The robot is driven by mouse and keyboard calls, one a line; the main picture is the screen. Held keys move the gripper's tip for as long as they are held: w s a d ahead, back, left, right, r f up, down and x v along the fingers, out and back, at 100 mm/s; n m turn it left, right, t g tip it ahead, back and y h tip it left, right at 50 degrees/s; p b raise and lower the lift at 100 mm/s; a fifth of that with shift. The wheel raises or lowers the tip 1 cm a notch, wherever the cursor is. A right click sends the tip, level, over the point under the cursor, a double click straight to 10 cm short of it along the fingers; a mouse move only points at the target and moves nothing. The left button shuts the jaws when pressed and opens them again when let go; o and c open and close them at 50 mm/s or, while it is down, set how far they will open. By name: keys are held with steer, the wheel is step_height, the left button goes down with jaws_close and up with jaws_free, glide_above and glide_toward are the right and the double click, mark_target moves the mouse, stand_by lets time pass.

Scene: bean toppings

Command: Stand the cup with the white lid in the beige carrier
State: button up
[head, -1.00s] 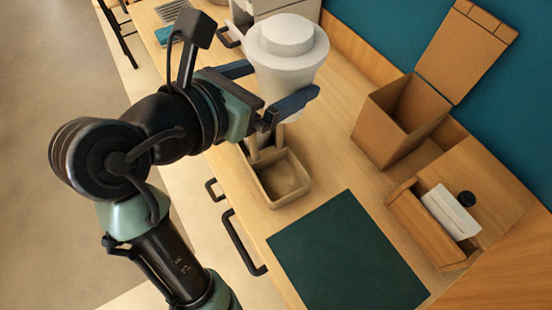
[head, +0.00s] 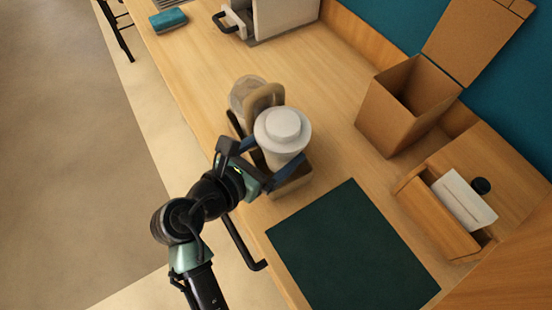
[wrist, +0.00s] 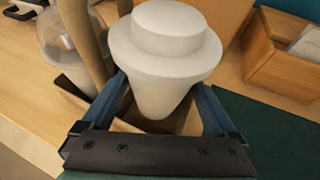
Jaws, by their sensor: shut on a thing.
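The cup with the white lid (head: 283,132) is upright between the fingers of my gripper (head: 265,170), which is shut on it. The beige carrier (head: 294,184) is below, with its arched handle (head: 263,100) rising behind the cup. In the wrist view the cup (wrist: 163,55) is between both fingers of my gripper (wrist: 158,115), over the near compartment of the carrier (wrist: 185,122). The cup's base is hidden, so I cannot tell whether it touches the compartment floor. A clear domed cup (head: 246,92) stands in the carrier's far compartment, also seen in the wrist view (wrist: 62,40).
A dark green mat (head: 350,245) lies right of the carrier. An open cardboard box (head: 400,110) and a wooden holder with a white packet (head: 463,200) stand at the back right. A white machine (head: 285,15) and a blue sponge (head: 169,20) are at the far end.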

mark_target(271, 165)
steer(key=shift+f+b, duration=0.4)
steer(key=shift+f, duration=1.65)
steer(key=o, duration=0.6)
steer(key=shift+f, duration=0.15)
